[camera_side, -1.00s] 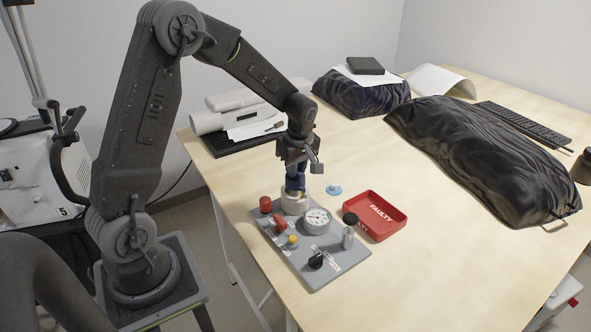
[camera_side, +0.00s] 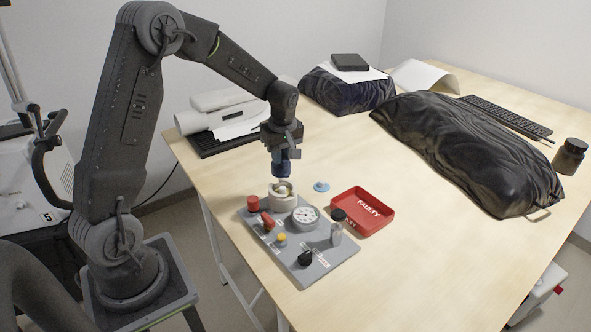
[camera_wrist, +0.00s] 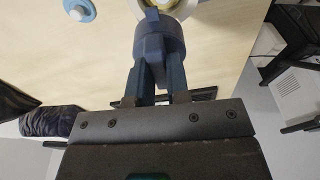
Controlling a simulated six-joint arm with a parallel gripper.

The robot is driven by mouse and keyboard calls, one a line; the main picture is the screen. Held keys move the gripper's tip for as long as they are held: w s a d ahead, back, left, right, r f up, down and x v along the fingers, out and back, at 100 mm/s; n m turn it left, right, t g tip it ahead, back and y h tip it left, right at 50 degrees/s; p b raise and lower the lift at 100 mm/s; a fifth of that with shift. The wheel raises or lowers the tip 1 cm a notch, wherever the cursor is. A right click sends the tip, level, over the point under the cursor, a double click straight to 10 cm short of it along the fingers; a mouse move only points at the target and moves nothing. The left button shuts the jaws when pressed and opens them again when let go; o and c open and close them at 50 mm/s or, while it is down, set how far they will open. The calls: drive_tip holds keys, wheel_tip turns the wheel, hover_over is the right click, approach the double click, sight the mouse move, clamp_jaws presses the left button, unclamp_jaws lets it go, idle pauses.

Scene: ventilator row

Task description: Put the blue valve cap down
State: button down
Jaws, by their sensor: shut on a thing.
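My gripper (camera_side: 281,150) is shut on the dark blue valve cap (camera_side: 281,168) and holds it above the white round housing (camera_side: 283,201) on the grey panel. In the wrist view, my gripper (camera_wrist: 158,82) has its two fingers on either side of the blue cap (camera_wrist: 160,38). The housing (camera_wrist: 211,10) shows there just beyond the cap, open at the top with a pale yellowish inside. The cap looks apart from the housing. A light blue disc (camera_side: 321,186) with a small raised middle lies on the table beside the panel; it also shows in the wrist view (camera_wrist: 78,8).
The grey panel (camera_side: 312,268) carries a gauge (camera_side: 305,215), red, yellow and black knobs and a clear bottle with a black lid (camera_side: 337,230). A red FAULTY tray (camera_side: 377,222) stands right of it. Bare table lies right and in front of the tray.

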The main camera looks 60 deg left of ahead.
drive_tip(key=w+a+r+m+t, duration=0.1)
drive_tip(key=w+a+m, duration=0.2)
drive_tip(key=a+m, duration=0.85)
drive_tip(key=shift+w+d+f+n, duration=0.6)
drive_tip(key=shift+w+f, duration=1)
drive_tip(key=shift+f, duration=0.15)
drive_tip(key=shift+w+d+f+n, duration=0.65)
drive_tip(key=shift+w+f, duration=0.9)
drive_tip(key=shift+f, duration=0.25)
drive_tip(key=shift+w+d+f+n, duration=0.6)
drive_tip(key=shift+w+f, duration=1)
drive_tip(key=shift+f, duration=0.15)
drive_tip(key=shift+f, duration=0.35)
drive_tip(key=c, duration=1.1)
unclamp_jaws()
drive_tip(key=shift+r, duration=0.1)
